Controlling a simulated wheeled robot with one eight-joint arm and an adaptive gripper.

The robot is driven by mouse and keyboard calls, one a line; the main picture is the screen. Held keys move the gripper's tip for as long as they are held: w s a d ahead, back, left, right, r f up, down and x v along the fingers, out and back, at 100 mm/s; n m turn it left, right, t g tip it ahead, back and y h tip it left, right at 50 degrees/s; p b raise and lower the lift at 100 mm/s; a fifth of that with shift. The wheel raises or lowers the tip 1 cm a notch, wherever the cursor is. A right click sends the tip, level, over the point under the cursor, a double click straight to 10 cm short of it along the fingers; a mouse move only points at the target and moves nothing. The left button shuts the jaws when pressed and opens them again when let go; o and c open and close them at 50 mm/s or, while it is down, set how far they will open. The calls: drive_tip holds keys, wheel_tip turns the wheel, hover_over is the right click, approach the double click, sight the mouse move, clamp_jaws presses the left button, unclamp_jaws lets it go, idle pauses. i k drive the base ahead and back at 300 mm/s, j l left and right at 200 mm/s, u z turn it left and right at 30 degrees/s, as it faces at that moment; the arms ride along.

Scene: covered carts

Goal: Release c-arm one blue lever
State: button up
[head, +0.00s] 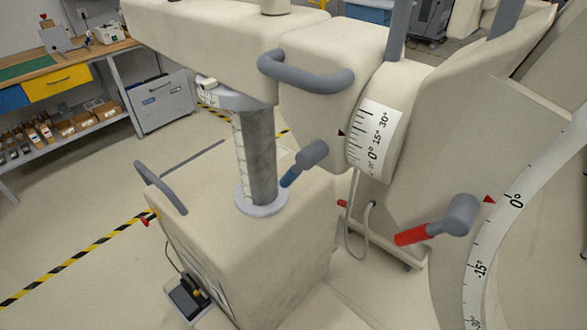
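The c-arm, a large cream machine (250,240), fills the middle and right of the head view. A blue lever (289,179) with a grey knob-like hub (312,154) sits on it, just right of the grey vertical column (257,155). The lever's blue end points down and to the left, close to the column's base ring. A red lever (412,235) with a grey hub (461,214) is farther right, beside the curved arc with a degree scale. My gripper is not in view.
A grey handle (305,72) juts out above the blue lever, and a cable (355,225) hangs below it. Another grey handle (160,188) is at the left. A workbench (60,65) stands at the upper left. Open floor lies left, with yellow-black tape (75,258).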

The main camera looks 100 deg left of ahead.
sight(308, 157)
drive_tip(key=u, duration=3.4)
